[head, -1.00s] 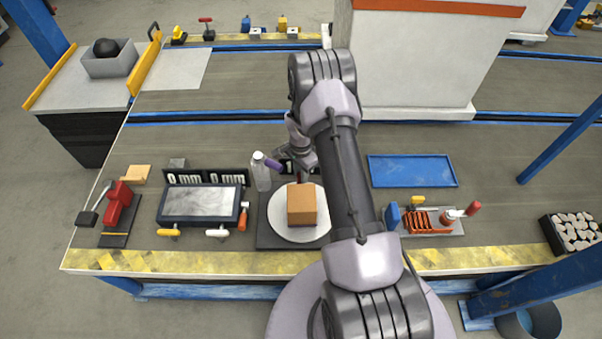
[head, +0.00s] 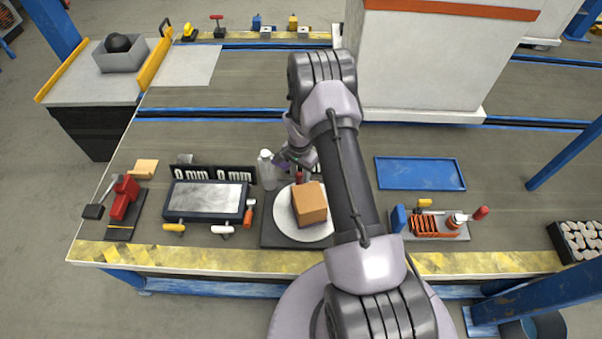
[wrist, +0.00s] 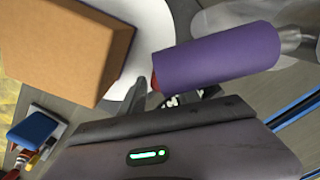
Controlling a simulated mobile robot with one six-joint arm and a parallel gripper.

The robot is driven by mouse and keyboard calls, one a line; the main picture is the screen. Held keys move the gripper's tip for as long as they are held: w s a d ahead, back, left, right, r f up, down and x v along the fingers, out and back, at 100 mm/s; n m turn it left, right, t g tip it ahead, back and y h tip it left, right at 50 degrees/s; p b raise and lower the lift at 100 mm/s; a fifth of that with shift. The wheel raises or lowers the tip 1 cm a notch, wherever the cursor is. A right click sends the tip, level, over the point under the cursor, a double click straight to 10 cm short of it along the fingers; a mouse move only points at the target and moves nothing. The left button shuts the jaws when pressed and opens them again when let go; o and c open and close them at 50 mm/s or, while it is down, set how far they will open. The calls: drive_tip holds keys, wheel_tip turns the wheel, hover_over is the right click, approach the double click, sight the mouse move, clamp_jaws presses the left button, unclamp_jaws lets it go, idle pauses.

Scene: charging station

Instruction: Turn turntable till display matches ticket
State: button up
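The turntable's white disc (head: 283,213) sits on a dark square base, with a brown box (head: 310,203) on it, turned at an angle. The disc (wrist: 155,25) and box (wrist: 65,45) also show in the wrist view. A display (head: 316,160) behind the disc is mostly hidden by my arm; its reading cannot be made out. My gripper (head: 299,172) is low at the disc's back edge, by a small red part. In the wrist view, a purple cylinder (wrist: 218,58) crosses the fingers and hides whether they are shut. I cannot make out a ticket.
Right are a tool tray (head: 437,224) and an empty blue tray (head: 420,173). A white block (head: 420,60) stands behind.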

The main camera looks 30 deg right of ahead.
drive_tip(key=shift+r, duration=0.1)
wheel_tip(320, 180, up, 17)
drive_tip(key=p, duration=0.6)
drive_tip(key=shift+r, duration=0.1)
drive_tip(key=shift+c, duration=0.5)
